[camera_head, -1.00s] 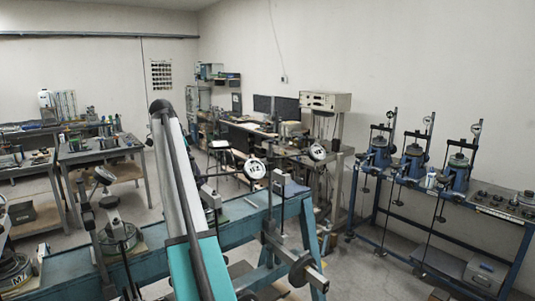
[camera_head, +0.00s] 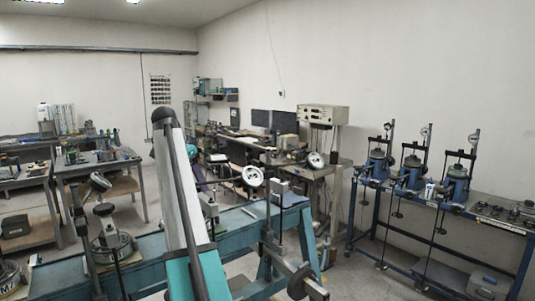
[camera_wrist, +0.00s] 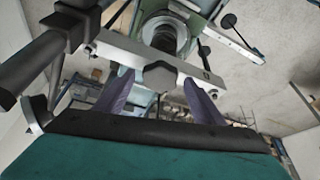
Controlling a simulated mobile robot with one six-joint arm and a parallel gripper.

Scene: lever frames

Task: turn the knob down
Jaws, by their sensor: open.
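In the wrist view, the purple fingers of my gripper (camera_wrist: 157,78) stand apart on either side of a dark, hexagonal knob-like piece (camera_wrist: 160,76). It sits on a pale flat bar (camera_wrist: 133,58) that crosses the picture. I cannot tell whether the fingers touch it, and nothing is clearly held. A dark, ribbed screw (camera_wrist: 165,38) stands behind the bar. In the head view, a long pale and teal body with a dark rod rises in front of the lever frame and hides part of it. The knob and my fingers cannot be made out there.
A blue stand (camera_head: 440,208) with several devices is at right. Worktables (camera_head: 98,163) stand at left. Grey floor shows between them. In the wrist view, a thick dark bar (camera_wrist: 30,65) lies at left.

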